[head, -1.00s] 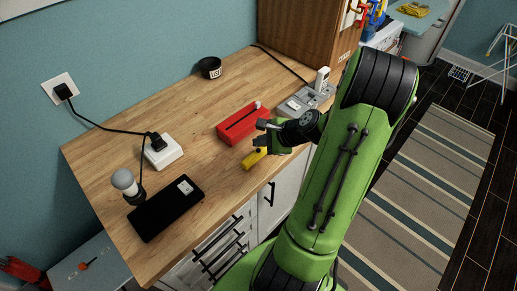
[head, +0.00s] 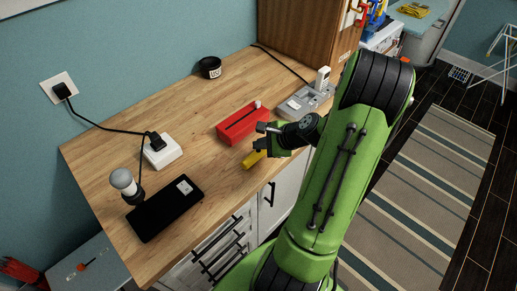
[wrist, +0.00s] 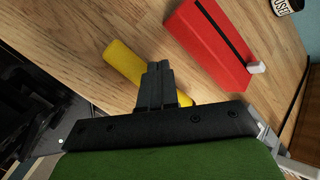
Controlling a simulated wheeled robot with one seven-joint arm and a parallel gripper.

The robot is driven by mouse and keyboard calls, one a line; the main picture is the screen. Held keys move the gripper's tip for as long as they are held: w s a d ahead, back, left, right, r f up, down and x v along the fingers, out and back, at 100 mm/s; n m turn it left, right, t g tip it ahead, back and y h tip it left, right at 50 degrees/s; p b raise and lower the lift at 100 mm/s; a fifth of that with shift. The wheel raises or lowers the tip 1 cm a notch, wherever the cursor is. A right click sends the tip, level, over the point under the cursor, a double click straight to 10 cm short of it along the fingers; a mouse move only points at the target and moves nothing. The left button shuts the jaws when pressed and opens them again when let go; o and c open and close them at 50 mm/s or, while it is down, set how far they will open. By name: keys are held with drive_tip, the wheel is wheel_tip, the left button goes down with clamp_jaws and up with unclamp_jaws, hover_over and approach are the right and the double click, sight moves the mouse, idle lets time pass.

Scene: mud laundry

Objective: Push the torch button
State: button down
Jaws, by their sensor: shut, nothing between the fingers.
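The yellow torch (head: 252,161) lies on the wooden counter near its front edge. In the wrist view the torch (wrist: 122,61) runs diagonally behind my fingers, which hide its middle. I cannot make out its button there. My gripper (wrist: 158,68) is shut and empty, with its fingertips over the torch. In the head view my gripper (head: 262,137) is just above the torch's far end and covers part of it. I cannot tell whether the fingertips touch the torch.
A red box with a dark slot (head: 241,123) lies just behind the torch. A grey device (head: 298,104) stands to the right. A black flat case (head: 165,207), a bulb lamp (head: 124,182) and a white socket box (head: 162,151) are to the left. The counter between is clear.

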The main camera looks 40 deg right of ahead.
drive_tip(key=shift+f, duration=0.1)
drive_tip(key=shift+r+p, duration=0.85)
drive_tip(key=shift+r, duration=0.05)
wheel_tip(320, 180, up, 6)
drive_tip(key=p, duration=0.6)
